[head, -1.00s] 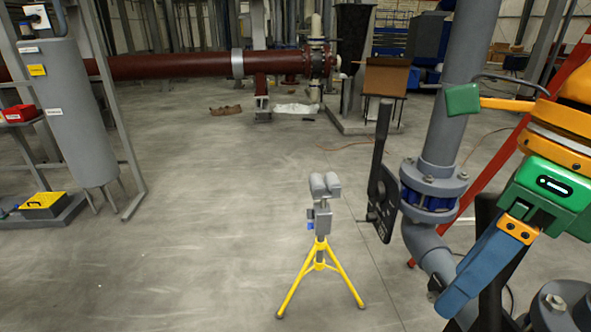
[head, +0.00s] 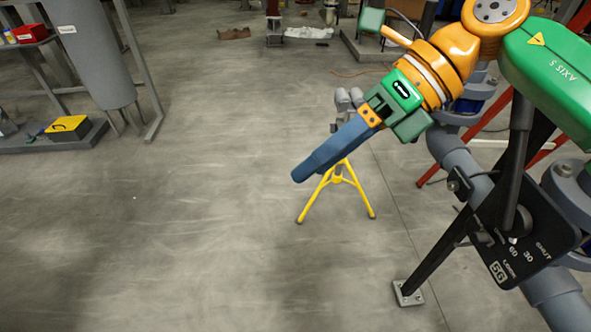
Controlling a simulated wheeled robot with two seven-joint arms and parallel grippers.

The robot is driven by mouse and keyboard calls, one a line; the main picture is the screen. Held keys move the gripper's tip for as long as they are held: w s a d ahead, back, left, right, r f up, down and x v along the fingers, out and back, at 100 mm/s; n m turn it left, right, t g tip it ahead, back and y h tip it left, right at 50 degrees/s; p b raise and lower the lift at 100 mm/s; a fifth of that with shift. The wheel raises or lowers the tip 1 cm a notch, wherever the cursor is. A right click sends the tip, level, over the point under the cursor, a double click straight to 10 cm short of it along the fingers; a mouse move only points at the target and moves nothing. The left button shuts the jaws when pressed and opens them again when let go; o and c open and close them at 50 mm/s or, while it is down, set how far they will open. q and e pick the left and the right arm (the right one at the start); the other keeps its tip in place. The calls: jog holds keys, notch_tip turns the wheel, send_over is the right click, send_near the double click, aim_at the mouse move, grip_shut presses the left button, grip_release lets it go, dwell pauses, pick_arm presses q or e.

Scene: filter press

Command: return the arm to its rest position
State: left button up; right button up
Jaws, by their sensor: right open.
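My right arm, orange and green, comes in from the upper right in the head view. My right gripper (head: 305,171) has long blue fingers that point down and to the left. It is open, with nothing visible in it. One finger largely covers the other from this angle. The gripper is in front of the yellow-legged pipe stand (head: 341,180) in the picture and hides part of it. The gripper appears clear of the black valve plate (head: 535,250) and its dark lever (head: 520,150) on the right. My left gripper is not in view.
Grey flanged pipework (head: 555,290) runs down the right side. A slanted black support (head: 440,250) is bolted to the floor there. A grey tank (head: 95,60) and a yellow box (head: 68,128) stand at the left. The middle and left floor is clear.

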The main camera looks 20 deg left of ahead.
jog(key=shift+w+d+f, duration=0.1)
jog(key=shift+w+d, duration=0.1)
jog(key=shift+w, duration=0.15)
